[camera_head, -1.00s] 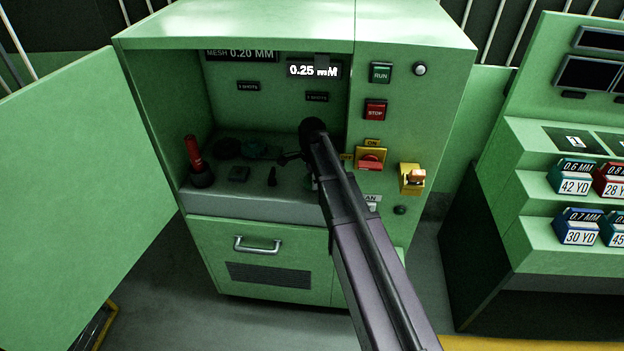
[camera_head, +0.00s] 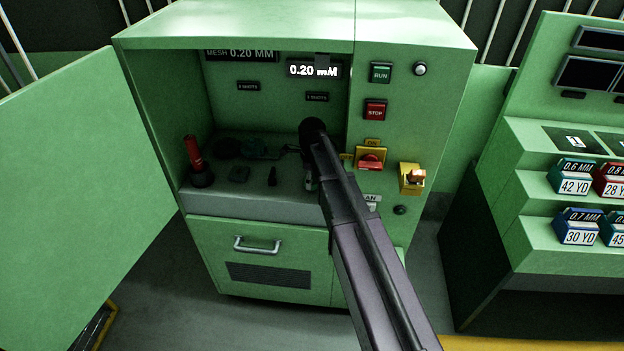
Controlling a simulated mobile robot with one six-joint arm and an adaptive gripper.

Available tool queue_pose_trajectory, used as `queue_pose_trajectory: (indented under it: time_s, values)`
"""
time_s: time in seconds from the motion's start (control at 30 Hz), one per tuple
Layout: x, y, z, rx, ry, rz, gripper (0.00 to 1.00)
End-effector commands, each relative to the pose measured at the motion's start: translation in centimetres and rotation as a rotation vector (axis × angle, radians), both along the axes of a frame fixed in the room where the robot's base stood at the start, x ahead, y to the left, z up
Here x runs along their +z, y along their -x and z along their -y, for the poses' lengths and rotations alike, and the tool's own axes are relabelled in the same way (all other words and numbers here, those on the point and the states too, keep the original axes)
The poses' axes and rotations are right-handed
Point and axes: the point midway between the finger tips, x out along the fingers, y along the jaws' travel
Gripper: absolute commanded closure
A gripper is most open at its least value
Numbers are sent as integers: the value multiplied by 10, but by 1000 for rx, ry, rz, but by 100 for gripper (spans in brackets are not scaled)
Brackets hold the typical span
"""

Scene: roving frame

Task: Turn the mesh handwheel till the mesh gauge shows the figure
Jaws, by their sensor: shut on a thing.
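The cabinet's lit mesh gauge (camera_head: 313,70) reads 0.20 MM; a dark bit covers part of its top edge. A plate (camera_head: 240,55) at the upper left of the recess reads MESH 0.20 MM. My gripper (camera_head: 291,149) is small and dark in the recess, partly hidden by my own arm. It is shut at the rim of what looks like the dark green mesh handwheel (camera_head: 257,149). The wheel is in shadow, so its full outline is unclear.
A red-handled lever (camera_head: 194,155) stands at the recess's left. The open green door (camera_head: 80,180) fills the left side. RUN (camera_head: 381,73) and STOP (camera_head: 375,110) buttons, a red-and-yellow switch (camera_head: 370,159) and a yellow box (camera_head: 411,179) are on the right panel.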

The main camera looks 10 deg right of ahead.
Motion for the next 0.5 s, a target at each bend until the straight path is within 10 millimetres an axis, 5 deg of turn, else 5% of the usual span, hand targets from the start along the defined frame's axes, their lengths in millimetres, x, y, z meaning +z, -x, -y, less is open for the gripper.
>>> queue_pose_trajectory:
  time_s: [0.27,0.3,0.37,0.5]
  values:
    - [0,2,0,1,0,-3,69]
    - [0,2,0,1,0,-3,13]
    - [0,2,0,1,0,-3,0]
    - [0,1,0,1,0,-2,0]
